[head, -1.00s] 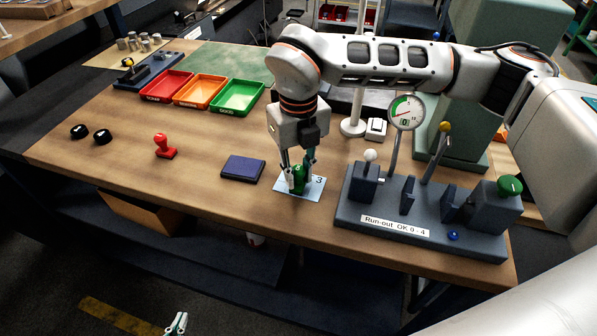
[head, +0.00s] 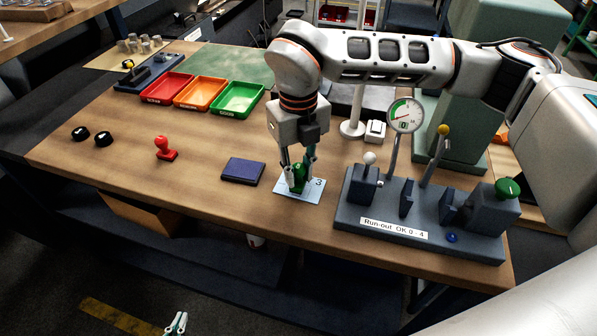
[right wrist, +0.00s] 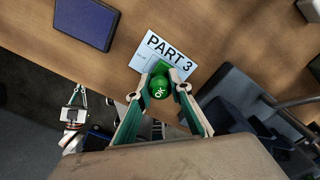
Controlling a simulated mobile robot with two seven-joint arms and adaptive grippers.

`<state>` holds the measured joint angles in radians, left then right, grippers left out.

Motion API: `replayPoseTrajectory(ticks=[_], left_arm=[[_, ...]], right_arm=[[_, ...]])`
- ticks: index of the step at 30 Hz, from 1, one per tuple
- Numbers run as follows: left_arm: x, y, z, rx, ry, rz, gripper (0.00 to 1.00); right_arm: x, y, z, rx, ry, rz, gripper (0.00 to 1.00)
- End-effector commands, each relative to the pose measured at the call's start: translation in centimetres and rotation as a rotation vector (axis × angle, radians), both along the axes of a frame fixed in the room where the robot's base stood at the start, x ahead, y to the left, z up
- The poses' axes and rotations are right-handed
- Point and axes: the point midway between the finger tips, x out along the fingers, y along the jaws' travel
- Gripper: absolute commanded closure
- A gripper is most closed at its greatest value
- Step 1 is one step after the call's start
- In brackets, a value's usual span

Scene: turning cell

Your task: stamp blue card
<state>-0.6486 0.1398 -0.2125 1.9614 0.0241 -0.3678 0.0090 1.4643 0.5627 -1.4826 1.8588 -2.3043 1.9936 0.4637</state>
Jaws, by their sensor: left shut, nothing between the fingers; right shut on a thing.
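The light blue card (head: 311,194) lies flat on the bench near its front edge; the right wrist view shows it marked "PART 3" (right wrist: 155,47). My right gripper (head: 298,178) is above the card, shut on the green stamp (head: 299,174). The stamp's round top reads "OK" in the right wrist view (right wrist: 159,88). The stamp's foot is at the card; I cannot tell whether it touches. My left gripper (head: 176,322) is shut and empty, low in front of the bench at the bottom of the head view.
A dark blue ink pad (head: 243,171) lies left of the card. A red stamp (head: 165,148) stands further left. The run-out gauge (head: 420,215) stands close on the right. Red, orange and green trays (head: 238,98) sit behind. Bench between red stamp and ink pad is clear.

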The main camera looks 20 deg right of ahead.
Motion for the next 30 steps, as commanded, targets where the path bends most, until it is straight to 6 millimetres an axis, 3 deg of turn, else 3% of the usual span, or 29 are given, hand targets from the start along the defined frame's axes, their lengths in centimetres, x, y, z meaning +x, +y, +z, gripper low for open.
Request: replayPoseTrajectory(ticks=[21, 30], left_arm=[[0.1, 0.0, 2.6, -0.001, -0.002, 0.000, 1.00], [0.1, 0.0, 2.6, -0.001, -0.002, 0.000, 1.00]], right_arm=[[0.1, 0.0, 5.4, 0.001, -0.003, 0.000, 0.94], [0.1, 0.0, 5.5, 0.000, -0.002, 0.000, 0.94]])
